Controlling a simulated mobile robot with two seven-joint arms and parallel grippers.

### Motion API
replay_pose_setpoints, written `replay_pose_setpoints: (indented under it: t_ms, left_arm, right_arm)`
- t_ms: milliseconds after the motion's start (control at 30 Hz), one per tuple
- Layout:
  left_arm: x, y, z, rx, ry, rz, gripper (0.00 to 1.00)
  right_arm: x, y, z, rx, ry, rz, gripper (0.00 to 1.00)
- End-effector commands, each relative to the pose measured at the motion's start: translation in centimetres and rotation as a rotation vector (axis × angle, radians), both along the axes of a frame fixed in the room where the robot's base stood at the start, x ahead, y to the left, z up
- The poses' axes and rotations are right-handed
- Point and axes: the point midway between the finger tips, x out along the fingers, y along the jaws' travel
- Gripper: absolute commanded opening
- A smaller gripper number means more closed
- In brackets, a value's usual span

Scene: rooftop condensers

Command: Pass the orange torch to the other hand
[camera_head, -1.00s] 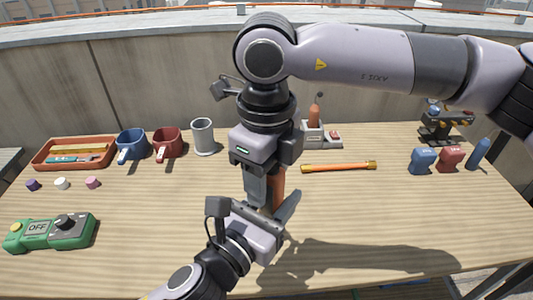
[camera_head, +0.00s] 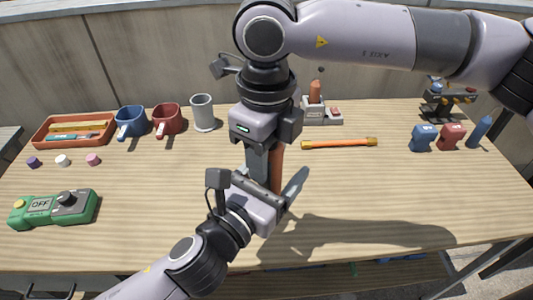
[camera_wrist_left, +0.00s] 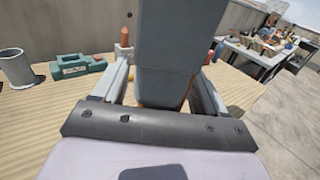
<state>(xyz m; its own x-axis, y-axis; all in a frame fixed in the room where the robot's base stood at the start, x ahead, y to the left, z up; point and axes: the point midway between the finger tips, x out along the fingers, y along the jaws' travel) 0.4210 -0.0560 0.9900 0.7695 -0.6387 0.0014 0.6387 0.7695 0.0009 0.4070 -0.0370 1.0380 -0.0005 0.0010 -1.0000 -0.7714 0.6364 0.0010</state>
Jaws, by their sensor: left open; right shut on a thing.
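The orange torch (camera_head: 278,168) hangs upright below my right gripper (camera_head: 264,178), which is shut on it. The grey fingers hide much of the torch in the head view. My left gripper (camera_head: 270,184) is open just below, its jaws spread to either side of the right gripper's fingers and the torch. In the left wrist view my right gripper's grey finger (camera_wrist_left: 166,55) stands between my open left jaws, and only slivers of orange show around it. I cannot tell whether the left jaws touch the torch.
An orange stick with yellow ends (camera_head: 338,143) lies on the wooden table behind. A grey cup (camera_head: 203,113), red mug (camera_head: 167,119), blue mug (camera_head: 131,121) and tray (camera_head: 45,131) stand back left. A green OFF box (camera_head: 52,208) sits front left. The front middle is clear.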

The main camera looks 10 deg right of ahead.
Motion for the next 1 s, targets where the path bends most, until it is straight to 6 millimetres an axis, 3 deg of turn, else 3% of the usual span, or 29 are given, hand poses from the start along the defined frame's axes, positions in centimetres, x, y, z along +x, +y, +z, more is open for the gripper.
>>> replay_pose_setpoints:
  t_ms: [633, 833, 1000]
  left_arm:
    - [-5.5, 4.6, 0.0, -0.002, 0.003, 0.002, 0.72]
    - [-4.5, 6.7, -0.7, -0.141, 0.14, 0.089, 0.72]
    - [-2.3, 12.2, -3.5, -0.471, 0.427, 0.315, 0.72]
  right_arm:
    - [0.1, 0.0, 0.1, 0.0, -0.003, -0.002, 0.0]
    - [0.1, -0.1, 0.1, 0.0, -0.003, -0.002, 0.0]
    - [0.1, 0.0, 0.1, -0.001, -0.002, -0.002, 0.0]
